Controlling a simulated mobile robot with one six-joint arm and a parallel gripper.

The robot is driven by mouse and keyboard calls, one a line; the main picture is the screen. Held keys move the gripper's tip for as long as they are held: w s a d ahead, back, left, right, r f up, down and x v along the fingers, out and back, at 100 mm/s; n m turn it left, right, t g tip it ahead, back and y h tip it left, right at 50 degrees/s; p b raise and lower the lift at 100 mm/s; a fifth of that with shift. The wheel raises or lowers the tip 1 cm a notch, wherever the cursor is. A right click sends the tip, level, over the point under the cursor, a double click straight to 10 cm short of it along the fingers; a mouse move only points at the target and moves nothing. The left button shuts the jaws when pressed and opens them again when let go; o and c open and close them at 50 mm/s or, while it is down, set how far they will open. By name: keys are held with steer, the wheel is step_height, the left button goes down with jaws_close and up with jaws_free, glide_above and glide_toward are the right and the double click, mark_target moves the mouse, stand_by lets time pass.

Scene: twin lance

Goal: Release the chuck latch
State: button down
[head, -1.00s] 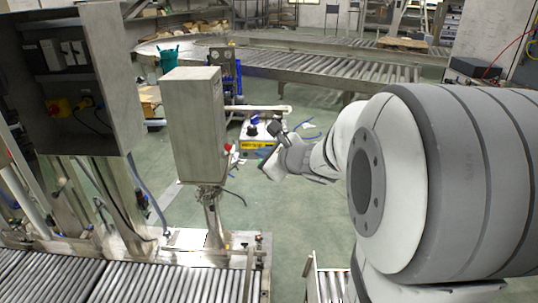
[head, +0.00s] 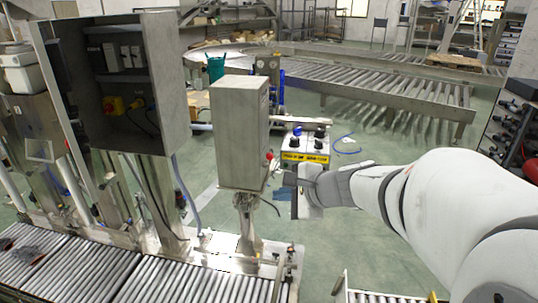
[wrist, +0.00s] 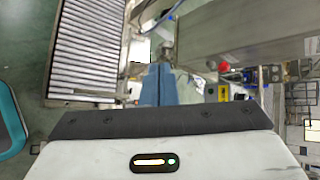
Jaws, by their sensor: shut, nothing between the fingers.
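I cannot make out for certain which part is the chuck latch. An upright grey metal box (head: 240,135) on a post has a red knob (head: 269,156) on its right side. In the wrist view the red knob (wrist: 223,67) shows right of my fingers, under the box's edge (wrist: 245,40). My gripper (head: 292,196) is to the right of the box's lower part, near the red knob; I cannot tell whether it touches anything. In the wrist view its blue-grey fingers (wrist: 158,75) are together and hold nothing.
A yellow and white control unit (head: 305,145) with black knobs stands behind my gripper. A roller conveyor (head: 75,270) runs at the lower left, and an open cabinet (head: 130,85) stands above it. Another roller conveyor (head: 400,100) crosses the back. Green floor is open at the right.

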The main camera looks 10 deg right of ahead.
steer(key=s+a+f+n+g+h, duration=0.1)
steer(key=s+a+f+n+g, duration=0.25)
steer(key=s+n, duration=0.6)
steer(key=s+d+f+n+g+h, duration=0.2)
steer(key=s+d+n+h, duration=0.3)
steer(key=s+n, duration=0.2)
steer(key=shift+d+f+n+g, duration=0.15)
steer(key=shift+d+n+g, duration=0.1)
steer(key=shift+n+g, duration=0.15)
steer(key=shift+s, duration=0.1)
